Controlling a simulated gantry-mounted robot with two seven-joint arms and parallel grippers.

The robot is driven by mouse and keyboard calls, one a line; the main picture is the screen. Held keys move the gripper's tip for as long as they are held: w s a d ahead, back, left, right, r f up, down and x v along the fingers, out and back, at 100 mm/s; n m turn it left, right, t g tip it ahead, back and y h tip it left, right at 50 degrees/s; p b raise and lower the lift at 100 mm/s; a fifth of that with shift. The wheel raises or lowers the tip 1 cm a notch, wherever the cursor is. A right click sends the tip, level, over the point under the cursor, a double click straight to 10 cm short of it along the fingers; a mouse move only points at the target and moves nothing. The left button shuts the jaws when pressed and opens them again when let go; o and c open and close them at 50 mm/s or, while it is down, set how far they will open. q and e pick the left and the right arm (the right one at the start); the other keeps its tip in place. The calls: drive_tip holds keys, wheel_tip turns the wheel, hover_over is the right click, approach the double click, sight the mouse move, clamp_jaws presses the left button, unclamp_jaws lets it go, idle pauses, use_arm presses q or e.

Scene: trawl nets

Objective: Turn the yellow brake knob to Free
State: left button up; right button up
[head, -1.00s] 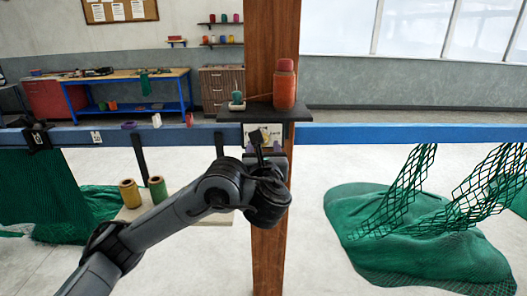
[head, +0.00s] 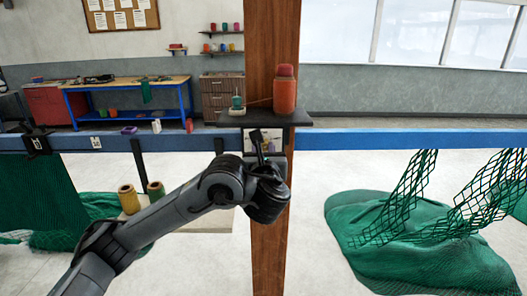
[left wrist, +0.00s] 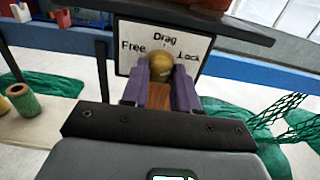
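The yellow brake knob (left wrist: 149,60) shows in the left wrist view as a rounded, brownish-yellow shape in front of a white sign (left wrist: 190,48). The sign reads "Drag" at the top, "Free" at left and "Lock" at right. I see no clear pointer mark on the knob. My left gripper (left wrist: 160,80) has its two purple fingers apart, one on each side of the knob's lower part. Whether they touch it I cannot tell. In the head view my left gripper (head: 268,150) is in front of the sign and hides the knob. My right gripper is not in view.
A dark shelf (head: 262,118) above the sign holds an orange bottle (head: 285,92) and a small green item. A wooden post (head: 268,260) stands behind my gripper. A blue rail (head: 400,139) crosses the scene. Green netting (head: 400,225) hangs at right.

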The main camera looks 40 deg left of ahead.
use_arm(q)
clamp_jaws()
